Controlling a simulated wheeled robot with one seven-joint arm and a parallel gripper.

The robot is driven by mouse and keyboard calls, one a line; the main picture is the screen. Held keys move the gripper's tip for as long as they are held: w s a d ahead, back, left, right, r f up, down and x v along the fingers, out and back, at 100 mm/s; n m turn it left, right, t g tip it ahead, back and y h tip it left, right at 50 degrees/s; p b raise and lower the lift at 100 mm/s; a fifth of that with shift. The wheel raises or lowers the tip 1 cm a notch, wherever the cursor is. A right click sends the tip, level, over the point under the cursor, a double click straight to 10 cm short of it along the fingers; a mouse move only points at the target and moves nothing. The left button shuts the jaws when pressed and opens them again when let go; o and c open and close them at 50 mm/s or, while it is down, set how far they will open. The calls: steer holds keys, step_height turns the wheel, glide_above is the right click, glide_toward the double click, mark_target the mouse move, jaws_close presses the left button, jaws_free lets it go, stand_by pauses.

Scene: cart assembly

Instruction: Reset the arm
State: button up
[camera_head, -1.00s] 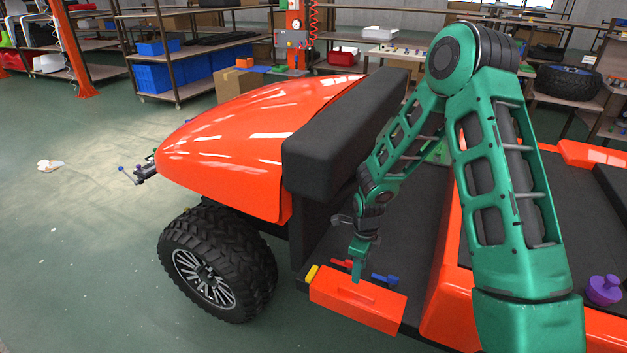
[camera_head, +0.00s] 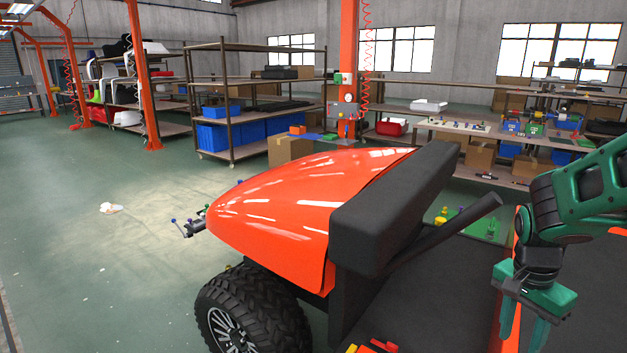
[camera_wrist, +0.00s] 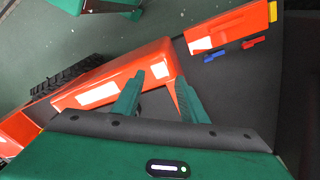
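My green arm is at the right edge of the head view, folded with its wrist pointing down. My gripper (camera_head: 528,315) hangs over the right side of the cart's dark floor, near an orange edge. In the wrist view my gripper (camera_wrist: 158,95) shows two green fingers well apart, with nothing between them.
A worktable (camera_head: 480,135) and shelves (camera_head: 265,155) stand behind. Open floor lies left.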

steer(key=s+r+n+y, duration=0.1)
steer(key=s+r+n, duration=0.2)
steer(key=s, duration=0.4)
steer(key=s+r+n, duration=0.3)
steer(key=s+n, duration=0.1)
steer(key=s, duration=0.4)
steer(key=shift+s+r+y, duration=0.15)
steer(key=shift+s+y, duration=0.1)
steer(key=shift+y, duration=0.15)
steer(key=shift+w+f, duration=0.25)
steer(key=shift+w, duration=0.4)
